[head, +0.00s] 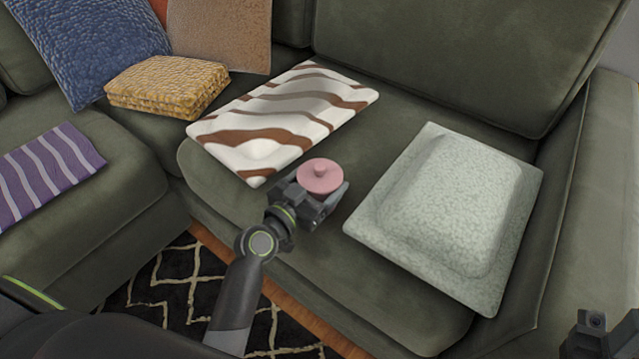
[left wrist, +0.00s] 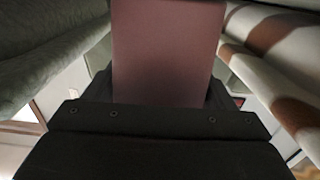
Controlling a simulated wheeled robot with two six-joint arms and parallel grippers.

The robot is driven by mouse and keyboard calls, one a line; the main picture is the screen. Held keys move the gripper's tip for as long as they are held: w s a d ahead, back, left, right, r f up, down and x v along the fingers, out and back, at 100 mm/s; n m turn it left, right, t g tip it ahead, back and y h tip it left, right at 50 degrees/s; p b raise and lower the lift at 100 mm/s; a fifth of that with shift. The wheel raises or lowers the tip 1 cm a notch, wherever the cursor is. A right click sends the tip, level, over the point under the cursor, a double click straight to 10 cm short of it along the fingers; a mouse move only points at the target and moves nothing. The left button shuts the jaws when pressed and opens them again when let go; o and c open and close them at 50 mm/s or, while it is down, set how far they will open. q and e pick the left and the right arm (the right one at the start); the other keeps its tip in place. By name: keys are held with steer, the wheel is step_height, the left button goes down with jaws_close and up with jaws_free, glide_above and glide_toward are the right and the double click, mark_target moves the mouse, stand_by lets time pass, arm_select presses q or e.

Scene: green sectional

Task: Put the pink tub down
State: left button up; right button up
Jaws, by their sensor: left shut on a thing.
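The pink tub (head: 320,178) has a round lid with a small knob and looks upright. My left gripper (head: 322,200) is shut on it, at the front part of the green sofa seat between two cushions. In the left wrist view the tub's plain pink side (left wrist: 168,52) fills the middle between the dark fingers. I cannot tell whether the tub's base touches the seat, as the gripper hides it. Part of my right gripper (head: 590,335) shows at the bottom right corner of the head view; its fingertips are not clear.
A brown-and-white striped cushion (head: 285,112) lies behind the tub to the left. A pale green cushion (head: 450,210) lies to the right. Bare green seat (head: 365,150) shows between them. A yellow folded blanket (head: 168,84), a purple striped cloth (head: 45,172) and a patterned rug (head: 180,280) are further left.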

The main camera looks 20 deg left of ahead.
arm_select(q)
steer(key=shift+f, duration=0.15)
steer(key=o, duration=1)
